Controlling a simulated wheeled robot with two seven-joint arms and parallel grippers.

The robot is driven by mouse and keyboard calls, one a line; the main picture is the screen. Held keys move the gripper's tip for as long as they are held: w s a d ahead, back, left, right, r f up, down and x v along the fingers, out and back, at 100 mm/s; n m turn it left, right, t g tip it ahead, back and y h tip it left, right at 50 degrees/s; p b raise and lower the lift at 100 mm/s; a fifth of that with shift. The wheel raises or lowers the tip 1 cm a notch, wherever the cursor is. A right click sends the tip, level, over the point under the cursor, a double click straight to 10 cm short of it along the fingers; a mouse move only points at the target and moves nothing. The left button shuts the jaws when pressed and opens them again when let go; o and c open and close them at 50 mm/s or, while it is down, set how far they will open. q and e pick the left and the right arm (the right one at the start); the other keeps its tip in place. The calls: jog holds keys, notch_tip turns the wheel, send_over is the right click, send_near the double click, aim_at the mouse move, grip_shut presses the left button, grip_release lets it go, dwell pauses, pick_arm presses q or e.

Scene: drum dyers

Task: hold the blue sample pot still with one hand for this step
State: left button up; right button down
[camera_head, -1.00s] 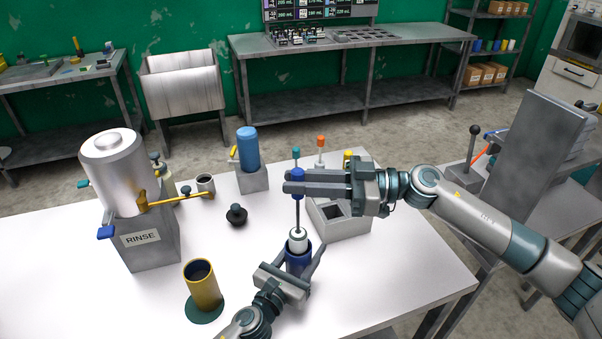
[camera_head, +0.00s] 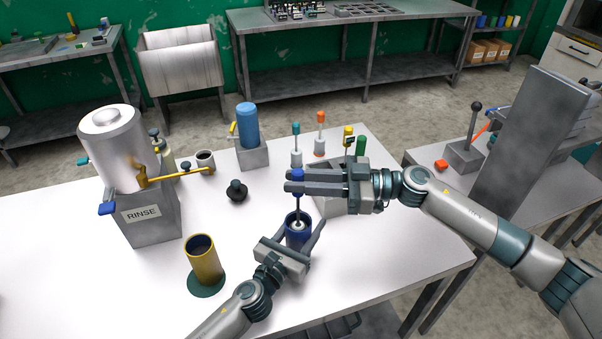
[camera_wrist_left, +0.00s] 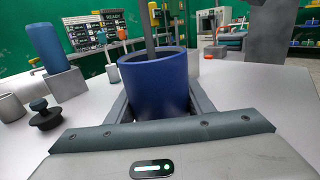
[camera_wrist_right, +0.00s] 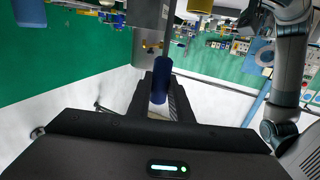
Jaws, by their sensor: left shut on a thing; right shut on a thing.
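The blue sample pot (camera_head: 299,239) stands upright near the front of the white table. My left gripper (camera_head: 291,246) is shut on it, with one finger on each side; the pot also fills the middle of the left wrist view (camera_wrist_left: 155,85). My right gripper (camera_head: 296,182) is shut on the blue handle of a plunger-like tool (camera_head: 298,174) above the pot. The tool's thin shaft goes down into the pot, and its pale head shows inside the mouth. The blue handle also shows between the fingers in the right wrist view (camera_wrist_right: 161,80). The pot's base is partly hidden.
A grey holder block (camera_head: 345,203) is partly behind my right gripper, with several colour-topped tools near it. A yellow pot (camera_head: 204,262) stands on a green disc at left. The RINSE drum (camera_head: 113,150) and a black knobbed piece (camera_head: 237,191) are farther back.

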jog(key=shift+f, duration=1.5)
jog(key=shift+r, duration=0.1)
jog(key=shift+r, duration=2.65)
jog(key=shift+f, duration=0.1)
jog(key=shift+f, duration=2.65)
jog(key=shift+r, duration=0.15)
